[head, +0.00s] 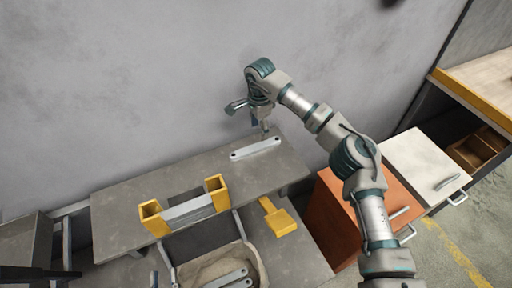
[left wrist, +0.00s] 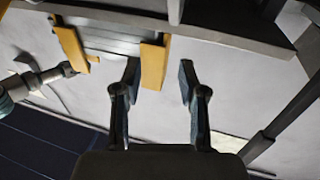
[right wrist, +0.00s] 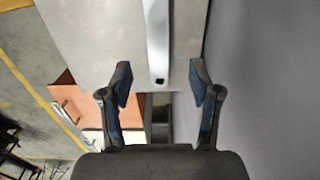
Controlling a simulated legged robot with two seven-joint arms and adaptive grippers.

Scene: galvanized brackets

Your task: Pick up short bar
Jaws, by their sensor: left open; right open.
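A light grey bar (head: 255,149) with a hole near each end, likely the short bar, lies on the grey bench towards its back right. In the right wrist view the bar (right wrist: 157,35) runs down from the top edge, its holed end between the fingertips. My right gripper (head: 252,118) is open and empty, above and behind the bar. It also shows open in the right wrist view (right wrist: 161,82). My left gripper (left wrist: 157,76) is open and empty in the left wrist view, close to a yellow bracket in the picture.
Two yellow brackets (head: 152,218) hold another grey bar (head: 187,212) at the bench's front. A yellow block (head: 279,217) lies to their right. A bin (head: 190,272) with grey bars stands in front. Orange (head: 332,215) and white (head: 420,160) cabinets stand right. The wall is close behind the bench (head: 120,200).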

